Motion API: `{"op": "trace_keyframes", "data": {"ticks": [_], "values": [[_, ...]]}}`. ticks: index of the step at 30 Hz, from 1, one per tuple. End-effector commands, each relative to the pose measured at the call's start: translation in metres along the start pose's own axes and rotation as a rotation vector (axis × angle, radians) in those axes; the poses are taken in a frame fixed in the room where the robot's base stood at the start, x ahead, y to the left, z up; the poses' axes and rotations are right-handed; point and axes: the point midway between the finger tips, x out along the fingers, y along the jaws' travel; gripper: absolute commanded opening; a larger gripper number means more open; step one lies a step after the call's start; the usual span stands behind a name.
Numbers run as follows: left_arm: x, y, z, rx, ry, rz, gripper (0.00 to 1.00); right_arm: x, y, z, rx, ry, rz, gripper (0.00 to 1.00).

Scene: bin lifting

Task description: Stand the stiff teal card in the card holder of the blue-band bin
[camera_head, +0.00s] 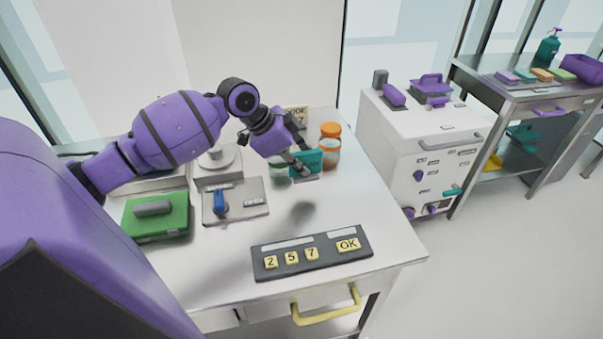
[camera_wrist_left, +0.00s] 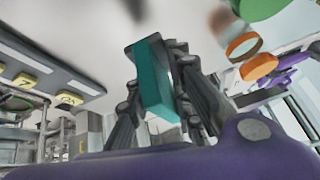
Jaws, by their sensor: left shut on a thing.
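The teal card (camera_head: 307,161) is in my left gripper (camera_head: 302,167), above the back right part of the steel table. In the left wrist view the teal card (camera_wrist_left: 154,84) is between the two fingers of my left gripper (camera_wrist_left: 160,50), which is shut on it. My right gripper is not in view.
A green box (camera_head: 156,215), a plate with a blue lever (camera_head: 220,202) and a keypad (camera_head: 312,252) are on the table (camera_head: 355,205). Right stand a white cabinet (camera_head: 415,125) and a shelf bench (camera_head: 500,88).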

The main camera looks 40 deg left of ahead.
Motion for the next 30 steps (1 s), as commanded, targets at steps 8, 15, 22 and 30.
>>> {"op": "trace_keyframes", "data": {"ticks": [8, 15, 22, 30], "values": [[0.022, -0.018, 0.012, 0.001, 0.002, -0.003, 0.00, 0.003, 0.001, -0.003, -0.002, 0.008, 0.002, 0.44], [0.048, -0.017, 0.027, -0.001, 0.001, 0.000, 0.00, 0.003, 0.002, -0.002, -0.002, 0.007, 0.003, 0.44], [0.053, -0.017, 0.030, 0.002, 0.002, -0.004, 0.00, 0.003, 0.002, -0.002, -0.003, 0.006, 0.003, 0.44], [0.054, -0.017, 0.032, 0.001, 0.001, -0.003, 0.36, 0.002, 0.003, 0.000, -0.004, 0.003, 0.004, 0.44]]}}
